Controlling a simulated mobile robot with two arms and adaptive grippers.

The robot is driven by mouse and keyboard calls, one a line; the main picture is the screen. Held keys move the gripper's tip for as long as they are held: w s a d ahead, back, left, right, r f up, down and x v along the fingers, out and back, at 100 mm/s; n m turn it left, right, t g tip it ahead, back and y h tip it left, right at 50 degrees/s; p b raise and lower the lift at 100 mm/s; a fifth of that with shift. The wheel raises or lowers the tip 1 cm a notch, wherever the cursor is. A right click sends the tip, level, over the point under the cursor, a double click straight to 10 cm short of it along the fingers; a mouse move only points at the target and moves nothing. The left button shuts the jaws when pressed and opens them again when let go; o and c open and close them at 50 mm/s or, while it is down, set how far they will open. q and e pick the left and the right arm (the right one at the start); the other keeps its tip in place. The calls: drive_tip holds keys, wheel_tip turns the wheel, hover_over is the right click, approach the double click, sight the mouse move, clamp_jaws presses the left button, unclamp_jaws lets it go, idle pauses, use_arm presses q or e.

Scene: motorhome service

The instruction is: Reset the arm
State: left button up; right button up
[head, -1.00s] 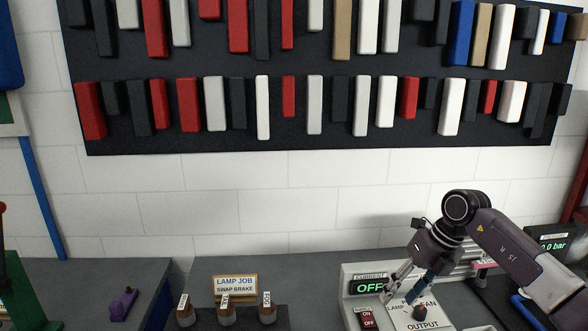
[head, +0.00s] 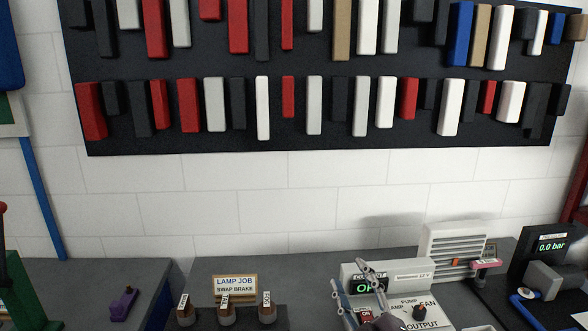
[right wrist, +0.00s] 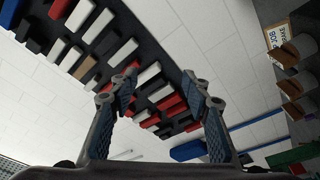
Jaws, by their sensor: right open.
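My right gripper (head: 349,277) is at the bottom of the head view, in front of the current display panel (head: 420,271). Its two fingers point upward and stand apart. In the right wrist view the same gripper (right wrist: 160,88) is open, with nothing between its fingers. That camera looks up past the fingers at the wall and the dark board. Most of my right arm is below the head view's lower edge. My left gripper is in neither view.
A "LAMP JOB / SWAP BRAKE" sign (head: 235,288) stands behind several labelled lamp holders. A fan housing (head: 452,252) and a pressure display (head: 552,246) reading 0.0 bar stand at the right. A purple part (head: 123,304) lies left. The wall board (head: 330,142) hangs above.

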drive_tip(key=s+d+f+m+g+h, duration=0.35)
drive_tip(key=s+f, duration=0.35)
drive_tip(key=f, duration=0.3)
drive_tip(key=s+d+f+m+g+h, duration=0.2)
drive_tip(key=s+d+f+m+g, duration=0.3)
drive_tip(key=s+f, duration=0.35)
drive_tip(key=s+f+m+g+y, duration=0.1)
drive_tip(key=s+f+g, duration=0.3)
drive_tip(key=s, duration=0.5)
drive_tip(key=s+f+m+g+y, duration=0.1)
drive_tip(key=s+f+g, duration=0.25)
drive_tip(key=s, duration=0.65)
wheel_tip(320, 180, down, 34)
drive_tip(key=s+r+g+b, duration=0.1)
drive_tip(key=s+b, duration=0.1)
drive_tip(key=b, duration=0.5)
drive_tip(key=s+d+f+b, duration=0.1)
drive_tip(key=s+f+b, duration=0.1)
drive_tip(key=s+f, duration=0.6)
drive_tip(key=s+d+f+g+b, duration=0.1)
drive_tip(key=s+f+b, duration=0.2)
drive_tip(key=s+f, duration=0.5)
wheel_tip(320, 180, down, 7)
drive_tip(key=shift+s+d+f+n+b, duration=0.1)
drive_tip(key=shift+s+d+n+b, duration=0.25)
drive_tip(key=shift+s+n, duration=0.1)
